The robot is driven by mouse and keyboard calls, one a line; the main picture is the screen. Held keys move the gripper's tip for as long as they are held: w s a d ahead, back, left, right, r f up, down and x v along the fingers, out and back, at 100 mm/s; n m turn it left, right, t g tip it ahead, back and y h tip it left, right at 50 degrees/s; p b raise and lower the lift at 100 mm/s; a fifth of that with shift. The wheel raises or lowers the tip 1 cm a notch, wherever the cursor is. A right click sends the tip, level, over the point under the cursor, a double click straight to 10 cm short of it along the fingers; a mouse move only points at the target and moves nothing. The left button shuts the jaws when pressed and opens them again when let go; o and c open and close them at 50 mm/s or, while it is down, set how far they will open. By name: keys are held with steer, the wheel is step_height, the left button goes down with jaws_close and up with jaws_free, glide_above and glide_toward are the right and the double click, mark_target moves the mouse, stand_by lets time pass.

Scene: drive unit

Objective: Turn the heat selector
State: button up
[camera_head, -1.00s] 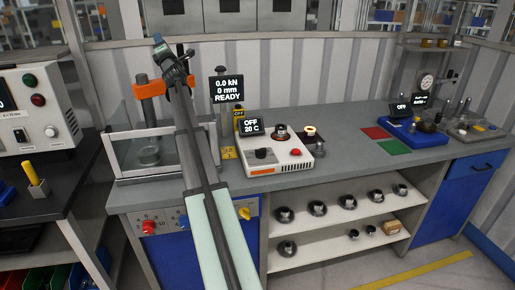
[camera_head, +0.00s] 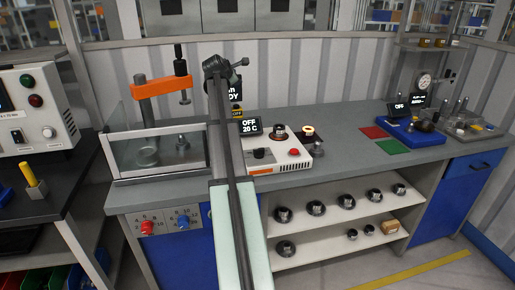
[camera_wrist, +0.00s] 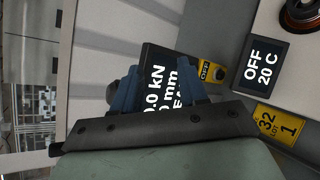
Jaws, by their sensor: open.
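The heater unit (camera_head: 284,163) is a white box on the bench with a display (camera_head: 249,127) reading OFF, 20 C. A black knob (camera_head: 260,153), which looks like the heat selector, is on its front beside a red button (camera_head: 294,152). My gripper (camera_head: 225,65) is above and behind the heater, to its left. In the wrist view my gripper (camera_wrist: 155,88) is open and empty, its fingers in front of the kN display (camera_wrist: 165,85). The heater display (camera_wrist: 264,65) is to their right. The knob is not in the wrist view.
An orange-topped press (camera_head: 160,87) with a clear guard stands left of my arm. Red (camera_head: 147,226) and blue (camera_head: 183,221) knobs are on the bench front. Red (camera_head: 375,133) and green (camera_head: 393,146) mats and a blue unit (camera_head: 412,133) are to the right.

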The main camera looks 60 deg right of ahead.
steer(key=s+a+f+m+g+y, duration=0.1)
steer(key=s+a+f+g+y, duration=0.25)
steer(key=s+f, duration=0.25)
steer(key=g+y, duration=0.3)
steer(key=y, duration=0.3)
glide_toward(258, 149)
steer(key=shift+m, duration=0.4)
steer(key=x, duration=0.9)
steer(key=shift+d, duration=0.2)
steer(key=shift+c, duration=0.3)
steer(key=shift+f, duration=0.1)
jaws_close()
